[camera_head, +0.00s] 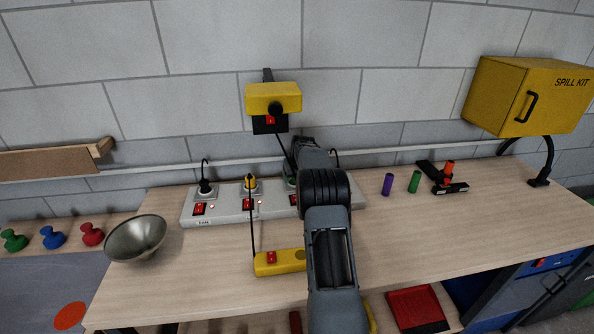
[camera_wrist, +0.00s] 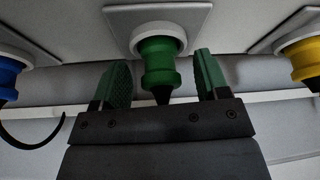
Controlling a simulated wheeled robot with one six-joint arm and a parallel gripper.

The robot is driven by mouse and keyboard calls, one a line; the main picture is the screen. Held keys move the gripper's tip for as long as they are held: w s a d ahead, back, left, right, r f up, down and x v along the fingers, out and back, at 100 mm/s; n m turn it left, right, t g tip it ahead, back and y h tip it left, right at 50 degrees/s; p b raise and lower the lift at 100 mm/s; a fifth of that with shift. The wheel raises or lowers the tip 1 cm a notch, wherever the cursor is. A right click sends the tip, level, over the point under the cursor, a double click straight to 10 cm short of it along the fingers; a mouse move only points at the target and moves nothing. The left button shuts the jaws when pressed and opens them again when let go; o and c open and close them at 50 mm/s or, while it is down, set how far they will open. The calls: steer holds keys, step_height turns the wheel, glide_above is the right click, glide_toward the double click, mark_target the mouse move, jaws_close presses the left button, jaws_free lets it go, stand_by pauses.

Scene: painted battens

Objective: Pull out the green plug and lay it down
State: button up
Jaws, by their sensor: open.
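The green plug (camera_wrist: 158,62) sits in a round white socket on a pale plate, at the top middle of the wrist view. My gripper (camera_wrist: 161,66) is open, with one green-padded finger on each side of the plug and a visible gap on both sides. In the head view only a small part of the green plug (camera_head: 291,181) shows beside my arm, on the grey power strip (camera_head: 226,204). My arm hides the gripper's fingers and part of the strip there.
A blue plug (camera_wrist: 8,78) and a yellow plug (camera_wrist: 303,58) flank it. A metal bowl (camera_head: 136,238) stands left; a yellow switch box (camera_head: 280,262) with a cord lies in front. Purple (camera_head: 387,184) and green (camera_head: 414,182) cylinders stand right. The right-front tabletop is clear.

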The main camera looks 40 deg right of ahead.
steer(key=shift+w+f, duration=0.1)
steer(key=shift+f, duration=0.25)
steer(key=shift+c, duration=0.5)
steer(key=c, duration=1)
steer(key=shift+r, duration=0.2)
steer(key=shift+r+p, duration=1.05)
steer(key=shift+r, duration=0.3)
